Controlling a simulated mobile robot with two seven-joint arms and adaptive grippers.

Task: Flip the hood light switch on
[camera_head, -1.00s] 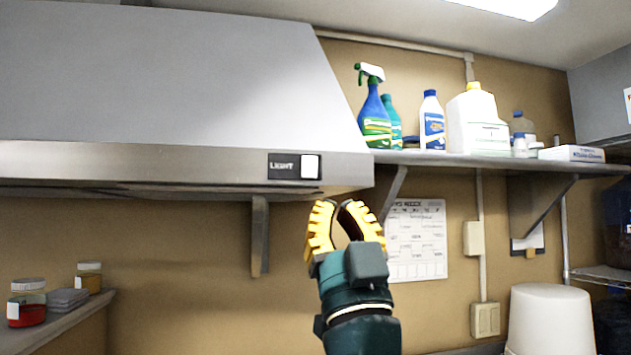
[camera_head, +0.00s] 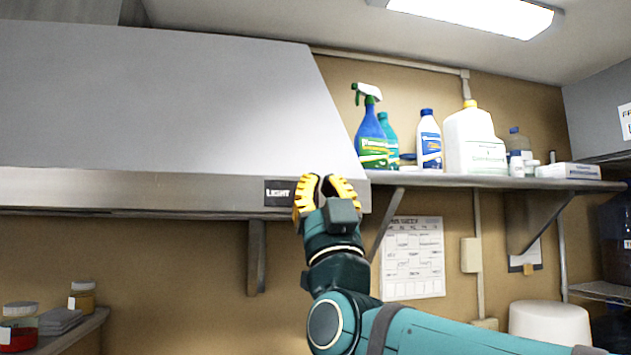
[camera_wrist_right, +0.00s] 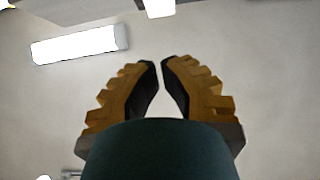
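The light switch plate (camera_head: 277,193), dark with the word LIGHT, is on the front band of the metal hood (camera_head: 130,190) in the head view. Its white rocker is hidden behind my right gripper (camera_head: 321,180). That gripper points up in front of the hood's right end, its yellow fingers overlapping the switch area. I cannot tell whether it touches the switch. In the right wrist view the fingertips (camera_wrist_right: 160,63) nearly meet, with only a narrow gap and nothing held. My left gripper is not in view.
A shelf (camera_head: 470,181) with a spray bottle (camera_head: 371,136) and a white jug (camera_head: 473,140) is right of the hood. A metal bracket (camera_head: 256,257) hangs below the hood. Jars (camera_head: 18,326) stand on a low ledge at left. A ceiling lamp (camera_head: 478,14) is lit.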

